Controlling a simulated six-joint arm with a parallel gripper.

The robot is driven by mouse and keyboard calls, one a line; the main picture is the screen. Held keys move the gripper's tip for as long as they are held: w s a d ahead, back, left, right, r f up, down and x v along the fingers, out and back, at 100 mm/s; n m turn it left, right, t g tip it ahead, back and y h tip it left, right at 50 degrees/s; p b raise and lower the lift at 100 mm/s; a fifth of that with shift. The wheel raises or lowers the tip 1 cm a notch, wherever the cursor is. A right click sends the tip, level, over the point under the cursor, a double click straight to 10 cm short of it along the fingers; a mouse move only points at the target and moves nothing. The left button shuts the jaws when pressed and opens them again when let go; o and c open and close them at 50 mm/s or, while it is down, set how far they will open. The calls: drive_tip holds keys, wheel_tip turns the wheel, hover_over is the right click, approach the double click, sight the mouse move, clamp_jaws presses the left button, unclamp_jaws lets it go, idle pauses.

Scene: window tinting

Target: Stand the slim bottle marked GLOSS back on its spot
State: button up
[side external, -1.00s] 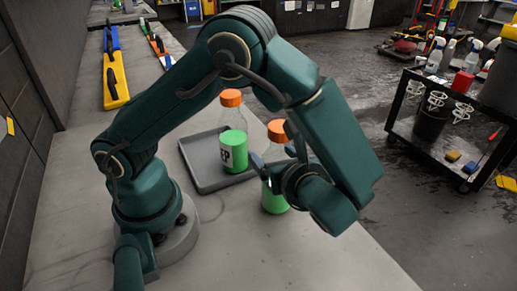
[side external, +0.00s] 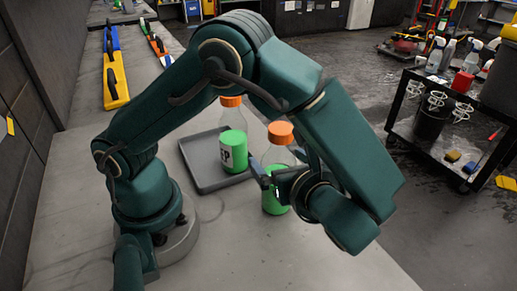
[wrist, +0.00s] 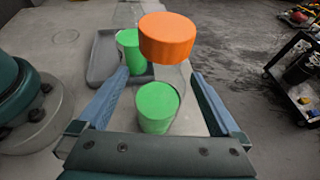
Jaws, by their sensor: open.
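A clear bottle with an orange cap (side external: 281,133) and green contents (side external: 274,203) stands on the bench in front of the tray. In the wrist view its orange cap (wrist: 167,38) and green lower part (wrist: 157,107) show between my fingers. No GLOSS marking is readable on it. A second orange-capped bottle (side external: 233,150) with green contents stands on the grey tray (side external: 205,182), its label partly readable as ending in P. My gripper (side external: 270,173) is open, with its fingers (wrist: 160,76) on either side of the nearer bottle. Finger contact cannot be told.
A black cart (side external: 455,125) with spray bottles stands on the floor at right, apart from the bench.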

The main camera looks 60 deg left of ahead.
drive_tip(key=v, duration=0.8)
drive_tip(key=shift+d, duration=0.35)
drive_tip(key=shift+a+r, duration=0.1)
drive_tip(key=a+r+n, duration=0.1)
drive_tip(key=a+r+n+g+h, duration=0.1)
drive_tip(key=a+r, duration=0.1)
drive_tip(key=w+a+r+n+g, duration=0.1)
drive_tip(key=a+r, duration=0.1)
drive_tip(key=shift+a+n+h, duration=0.25)
drive_tip(key=shift+n+h, duration=0.05)
drive_tip(key=s+a+r+n+g+h, duration=0.1)
drive_tip(key=s+a+r+n+h, duration=0.1)
drive_tip(key=s+a+n+h, duration=0.3)
drive_tip(key=f+n+t+h, duration=0.1)
drive_tip(key=n+h, duration=0.1)
drive_tip(key=n, duration=0.1)
drive_tip(key=s+d+f+n+t+h, duration=0.1)
drive_tip(key=f+n+t+h, duration=0.1)
drive_tip(key=n, duration=0.2)
drive_tip(key=s+d+f+n+t+h, duration=0.1)
drive_tip(key=n+t+h, duration=0.1)
drive_tip(key=n, duration=0.2)
drive_tip(key=shift+s+d+f+h, duration=0.15)
drive_tip(key=shift+f+h, duration=0.05)
drive_tip(key=shift+h, duration=0.1)
